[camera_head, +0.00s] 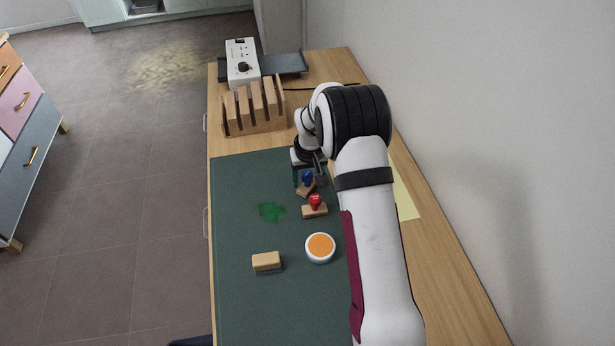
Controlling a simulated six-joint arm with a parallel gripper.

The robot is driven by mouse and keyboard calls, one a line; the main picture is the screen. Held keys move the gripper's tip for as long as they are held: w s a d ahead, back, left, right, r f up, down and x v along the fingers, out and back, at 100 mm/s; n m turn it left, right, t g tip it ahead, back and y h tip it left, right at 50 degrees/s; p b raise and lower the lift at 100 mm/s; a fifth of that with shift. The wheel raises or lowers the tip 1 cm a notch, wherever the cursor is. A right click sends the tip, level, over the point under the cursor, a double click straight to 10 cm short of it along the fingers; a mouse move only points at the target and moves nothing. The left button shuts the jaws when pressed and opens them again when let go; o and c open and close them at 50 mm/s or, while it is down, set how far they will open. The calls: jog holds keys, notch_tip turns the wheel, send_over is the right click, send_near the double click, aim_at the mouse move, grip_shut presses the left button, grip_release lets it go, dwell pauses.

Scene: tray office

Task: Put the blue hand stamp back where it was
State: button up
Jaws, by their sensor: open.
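The blue hand stamp (307,178) has a blue knob on a wooden base and stands on the dark green mat (240,230), close to my gripper. My gripper (307,174) is open and low over the mat, right at the blue stamp. My arm hides part of this area, so I cannot tell whether the fingers touch the stamp. A red hand stamp (315,203) with a wooden base stands just in front of the blue one.
A round orange pad (320,247) and a wooden block (266,262) lie nearer. A slotted wooden rack (252,110), a white device (242,63) and a dark tray (290,63) stand behind. A wall is right.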

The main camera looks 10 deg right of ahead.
aim_at(309, 191)
notch_tip(309, 191, up, 12)
jog(key=s, duration=0.2)
jog(key=s+a+r+m, duration=0.1)
jog(key=s+r, duration=0.2)
jog(key=s, duration=0.3)
jog(key=s+a+r+m+g+y, duration=0.1)
jog(key=s+r, duration=0.2)
jog(key=s, duration=0.4)
jog(key=s+a+r+m, duration=0.1)
jog(key=s+r, duration=0.2)
jog(key=s, duration=0.3)
jog(key=s+a+f+m+g, duration=0.1)
jog(key=s+a+m, duration=0.1)
jog(key=s, duration=1.4)
jog(key=shift+f+m+y, duration=0.15)
jog(key=shift+m+y, duration=0.15)
jog(key=shift+y, duration=0.1)
jog(key=shift+w, duration=0.1)
